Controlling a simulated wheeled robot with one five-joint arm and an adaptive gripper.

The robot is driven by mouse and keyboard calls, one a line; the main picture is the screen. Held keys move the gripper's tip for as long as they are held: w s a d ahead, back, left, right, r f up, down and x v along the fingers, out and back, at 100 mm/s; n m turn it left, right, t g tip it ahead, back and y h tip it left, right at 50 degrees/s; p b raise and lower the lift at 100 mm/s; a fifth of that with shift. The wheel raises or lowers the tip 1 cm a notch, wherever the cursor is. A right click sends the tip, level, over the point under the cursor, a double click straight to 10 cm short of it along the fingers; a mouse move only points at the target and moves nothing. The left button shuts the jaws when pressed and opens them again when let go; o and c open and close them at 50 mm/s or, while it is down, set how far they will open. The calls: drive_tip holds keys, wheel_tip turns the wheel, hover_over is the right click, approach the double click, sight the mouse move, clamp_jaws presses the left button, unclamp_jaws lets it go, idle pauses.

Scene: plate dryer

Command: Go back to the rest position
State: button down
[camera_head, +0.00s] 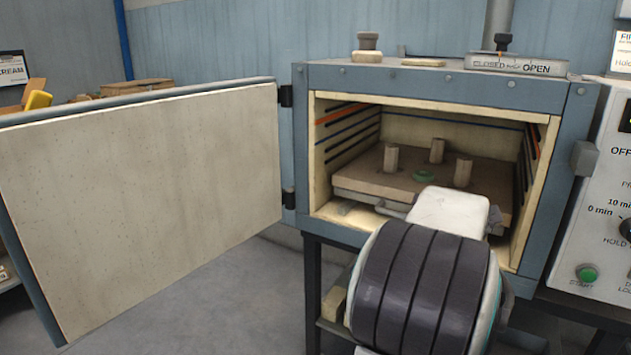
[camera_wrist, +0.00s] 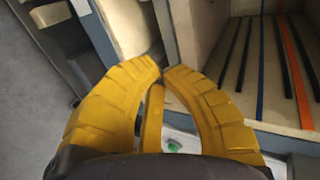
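My gripper (camera_wrist: 163,72) shows in the wrist view as yellow ribbed fingers. Their tips come together, with nothing seen between the tips. In the head view my thick dark-banded arm stands in front of the dryer opening, and the fingers are hidden behind it. The blue-grey dryer (camera_head: 440,82) is open, its wide pale-lined door (camera_head: 140,200) swung out to the left. Inside is a brown plate (camera_head: 375,180) with three short posts and a green ring (camera_head: 423,176). The front right of the plate is hidden by my arm.
A control panel (camera_head: 606,225) with a green button (camera_head: 587,273) stands close at the right. In the wrist view, striped inner-wall slots (camera_wrist: 262,70) lie right of the fingers. Grey floor shows below the door.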

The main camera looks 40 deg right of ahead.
drive_tip(key=w+a+r+n+t+y+p, duration=0.1)
drive_tip(key=w+a+r+n+y+p, duration=0.1)
drive_tip(key=w+a+r+n+p, duration=0.45)
drive_tip(key=w+a+r+n+t+y+p, duration=0.1)
drive_tip(key=w+a+n+y+p, duration=0.2)
drive_tip(key=a, duration=0.7)
drive_tip(key=w+a+r+n+t+y+p, duration=0.1)
drive_tip(key=w+a+r+n+p, duration=0.35)
drive_tip(key=a+p, duration=0.35)
drive_tip(key=s+a+r+n+g+y+p, duration=0.1)
drive_tip(key=s+a+r+n+y+p, duration=0.1)
drive_tip(key=a+n+p, duration=0.3)
drive_tip(key=s+a+r+n+y+p, duration=0.1)
drive_tip(key=s+a+r+n+p, duration=0.2)
drive_tip(key=a+n, duration=0.4)
drive_tip(key=s+a+r+n+g+y+p, duration=0.1)
drive_tip(key=a+n+p, duration=0.5)
drive_tip(key=a, duration=0.7)
drive_tip(key=s+r+y+p, duration=0.1)
drive_tip(key=s+r, duration=0.1)
drive_tip(key=s, duration=0.1)
drive_tip(key=shift+s+a+r+n+g+y+p, duration=0.2)
drive_tip(key=shift+s+a+n+g+y+p, duration=0.1)
drive_tip(key=shift+n, duration=0.1)
